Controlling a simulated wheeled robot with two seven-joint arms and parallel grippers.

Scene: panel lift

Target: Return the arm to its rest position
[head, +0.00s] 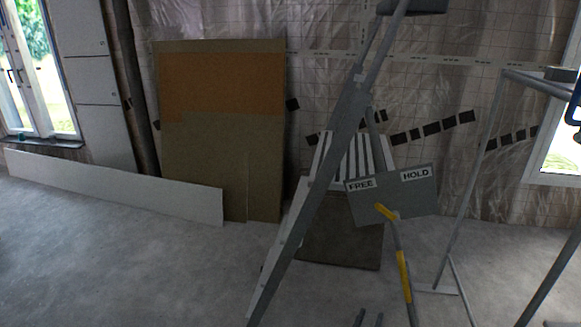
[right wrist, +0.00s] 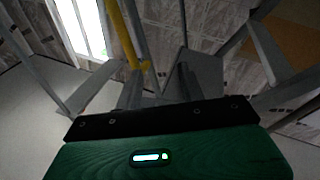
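My right gripper (head: 368,319) shows only as two dark fingertips at the bottom edge of the head view, with a gap between them. In the right wrist view its two fingers (right wrist: 160,90) stand apart, and I see nothing held between them. A grey lever with yellow parts (head: 403,275) stands to the right of the gripper in the head view. A yellow bar also shows beyond the fingers in the right wrist view (right wrist: 131,38). Behind the lever is a grey plate (head: 393,212) marked FREE and HOLD. My left gripper is not in view.
A grey slanted mast (head: 314,195) rises across the middle, and a metal frame (head: 483,150) stands at the right. Brown boards (head: 222,90) lean on the plastic-covered wall. A long white panel (head: 110,185) stands low at the left. The left floor (head: 120,260) is clear.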

